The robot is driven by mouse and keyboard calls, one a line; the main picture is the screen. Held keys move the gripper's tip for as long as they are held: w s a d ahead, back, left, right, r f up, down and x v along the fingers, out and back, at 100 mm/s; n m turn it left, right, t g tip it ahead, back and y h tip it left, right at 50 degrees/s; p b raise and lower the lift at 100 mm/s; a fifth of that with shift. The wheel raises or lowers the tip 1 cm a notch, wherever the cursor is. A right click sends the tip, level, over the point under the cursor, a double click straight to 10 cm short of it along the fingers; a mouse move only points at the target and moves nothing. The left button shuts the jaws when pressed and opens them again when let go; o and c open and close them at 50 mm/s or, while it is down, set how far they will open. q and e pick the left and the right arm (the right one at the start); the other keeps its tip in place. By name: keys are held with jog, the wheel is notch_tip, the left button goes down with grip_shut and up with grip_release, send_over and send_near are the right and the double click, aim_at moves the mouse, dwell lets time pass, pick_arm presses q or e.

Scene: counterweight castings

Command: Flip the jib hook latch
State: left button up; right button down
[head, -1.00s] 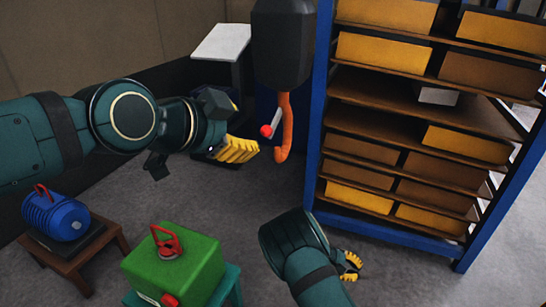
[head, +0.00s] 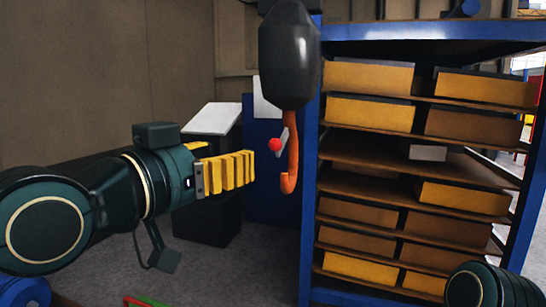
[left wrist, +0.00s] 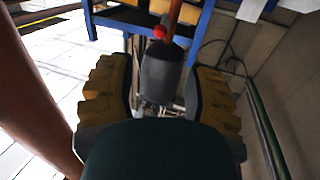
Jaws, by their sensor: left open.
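The orange jib hook (head: 291,165) hangs below a black hook block (head: 288,55) in the middle of the head view. Its pale latch (head: 283,134) carries a red ball (head: 275,144) on the left side of the hook. My left gripper (head: 232,171) is open, left of the ball and slightly lower, with a small gap visible. In the left wrist view the block (left wrist: 162,72), red ball (left wrist: 158,32) and orange hook (left wrist: 175,12) appear between and beyond the yellow fingers of the left gripper (left wrist: 161,88). My right gripper is out of view; only a dark part of that arm shows.
A blue-framed shelf (head: 309,210) with yellow and brown boxes stands close to the right of the hook. A black stand with a pale sloped top (head: 213,118) is behind my left gripper. A blue object (head: 22,290) shows at the lower left corner.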

aim_at(271, 145)
pick_arm(q)
jog(key=p+x, duration=0.1)
jog(key=x, duration=1)
jog(key=shift+w+d, duration=0.15)
jog(key=shift+w, duration=0.1)
jog(key=shift+w+d, duration=0.3)
jog(key=shift+w, duration=0.1)
jog(key=shift+c, duration=0.4)
grip_shut()
